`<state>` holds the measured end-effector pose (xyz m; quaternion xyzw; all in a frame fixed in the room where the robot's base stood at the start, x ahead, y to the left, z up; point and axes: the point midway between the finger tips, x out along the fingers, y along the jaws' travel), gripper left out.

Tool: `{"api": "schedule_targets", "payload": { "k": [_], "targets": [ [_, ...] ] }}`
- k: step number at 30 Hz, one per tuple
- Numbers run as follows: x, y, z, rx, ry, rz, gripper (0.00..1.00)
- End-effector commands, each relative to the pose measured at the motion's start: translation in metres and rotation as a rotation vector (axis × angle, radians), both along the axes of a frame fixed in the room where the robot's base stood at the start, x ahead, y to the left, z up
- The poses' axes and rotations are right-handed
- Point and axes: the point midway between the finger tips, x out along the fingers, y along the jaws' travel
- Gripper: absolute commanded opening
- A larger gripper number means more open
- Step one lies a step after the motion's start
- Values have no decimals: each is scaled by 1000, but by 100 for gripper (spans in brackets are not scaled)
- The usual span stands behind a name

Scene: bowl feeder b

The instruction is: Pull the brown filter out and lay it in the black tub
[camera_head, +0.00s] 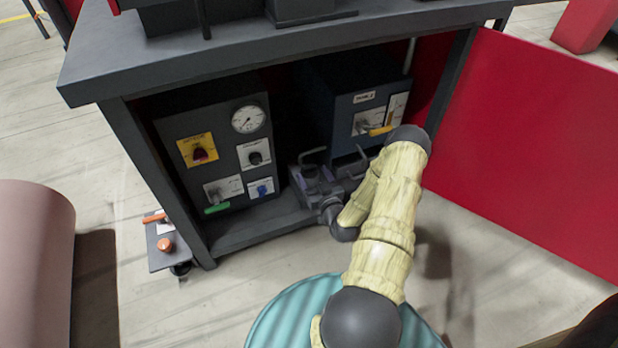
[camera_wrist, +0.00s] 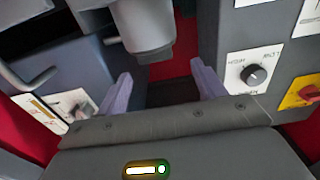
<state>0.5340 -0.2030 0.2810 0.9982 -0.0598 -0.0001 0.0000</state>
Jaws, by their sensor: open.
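My gripper (camera_head: 318,182) is inside the open cabinet, low between the left control panel and the blue box. In the wrist view its two purple fingers (camera_wrist: 160,78) are spread apart with nothing held between them. A grey cylindrical part (camera_wrist: 144,28) hangs just beyond and above the gap between the fingers. I cannot make out a brown filter in either view; my arm and the dark interior hide part of the cabinet. I cannot identify the black tub; a dark curved shape (camera_head: 598,330) is cut off at the lower right corner.
The dark left panel (camera_head: 228,150) and blue box (camera_head: 342,110) flank my gripper closely. The cabinet's red door (camera_head: 535,150) stands open to the right. A teal ribbed round object (camera_head: 280,318) is below my arm. A large pinkish cylinder (camera_head: 35,265) stands at left.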

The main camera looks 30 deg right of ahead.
Motion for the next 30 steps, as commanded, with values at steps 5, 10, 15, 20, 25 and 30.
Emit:
{"api": "schedule_targets", "payload": {
  "k": [5,10,15,20,25,30],
  "targets": [
    [0,0,1,0,1,0,69],
    [3,1,-2,0,0,2,69],
    [17,-3,-9,-2,-1,1,69],
    [36,-7,-12,-2,-2,1,69],
    [50,-10,-9,-1,-1,-1,69],
    [51,-10,-7,0,0,-1,69]
  ]
}}
